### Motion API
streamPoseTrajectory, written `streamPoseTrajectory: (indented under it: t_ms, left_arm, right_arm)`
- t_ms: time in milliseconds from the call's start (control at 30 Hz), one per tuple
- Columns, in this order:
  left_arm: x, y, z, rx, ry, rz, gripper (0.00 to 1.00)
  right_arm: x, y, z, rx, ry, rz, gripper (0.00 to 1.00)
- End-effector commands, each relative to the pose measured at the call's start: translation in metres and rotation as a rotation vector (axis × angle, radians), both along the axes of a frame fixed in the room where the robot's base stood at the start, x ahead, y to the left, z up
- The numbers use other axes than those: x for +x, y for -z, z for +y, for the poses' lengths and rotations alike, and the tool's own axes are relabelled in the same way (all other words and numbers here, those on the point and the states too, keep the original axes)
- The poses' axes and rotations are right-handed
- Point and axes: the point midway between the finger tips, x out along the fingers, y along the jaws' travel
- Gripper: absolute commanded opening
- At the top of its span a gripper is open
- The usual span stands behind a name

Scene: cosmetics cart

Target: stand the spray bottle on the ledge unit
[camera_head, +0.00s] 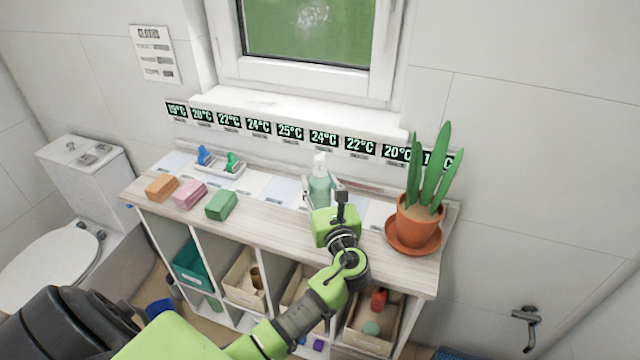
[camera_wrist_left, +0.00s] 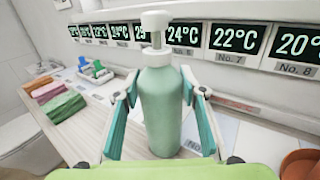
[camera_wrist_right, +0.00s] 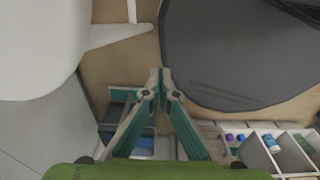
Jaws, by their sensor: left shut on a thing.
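The pale green spray bottle (camera_head: 320,187) with a white pump head is upright over the wooden top of the ledge unit (camera_head: 283,228), near the back strip. In the left wrist view the bottle (camera_wrist_left: 162,105) stands between the two teal-lined fingers. My left gripper (camera_head: 323,200) is shut on it, around its body. The bottle's base is mostly hidden, so I cannot tell whether it touches the top. My right gripper (camera_wrist_right: 162,80) shows only in the right wrist view, with its fingertips together and nothing between them, above the floor.
A potted plant (camera_head: 418,218) stands to the right of the bottle. Orange, pink and green folded cloths (camera_head: 221,205) and a white tray (camera_head: 225,170) with small blue and green items are to the left. A row of temperature labels (camera_head: 290,132) runs behind.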

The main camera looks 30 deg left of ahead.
Motion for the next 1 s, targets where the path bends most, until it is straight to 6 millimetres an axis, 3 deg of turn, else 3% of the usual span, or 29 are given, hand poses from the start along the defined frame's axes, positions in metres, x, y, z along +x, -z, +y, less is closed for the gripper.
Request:
streamPoseTrajectory:
  t_ms: [33,67,100,133,567,1000]
  left_arm:
    - [0.000,0.000,0.000,0.002,0.000,-0.002,0.00]
    - [0.000,0.003,0.000,0.001,0.000,0.001,0.41]
    - [0.000,0.002,0.000,0.001,0.000,0.001,0.51]
    - [0.000,0.002,0.000,0.001,0.000,0.001,0.55]
    - [-0.003,0.000,-0.004,-0.001,0.001,0.000,0.55]
    - [-0.061,0.003,-0.067,-0.004,0.002,0.001,0.55]
  right_arm:
    - [0.000,0.001,0.000,0.000,0.000,0.000,0.00]
    - [0.000,0.001,0.000,0.000,0.000,0.000,0.00]
    - [0.000,0.001,0.000,0.000,0.000,-0.001,0.00]
    - [0.000,0.001,0.000,0.000,0.000,-0.001,0.00]
    - [0.000,0.002,0.002,0.002,-0.002,-0.001,0.00]
    - [0.000,0.022,0.005,0.005,-0.001,0.000,0.00]
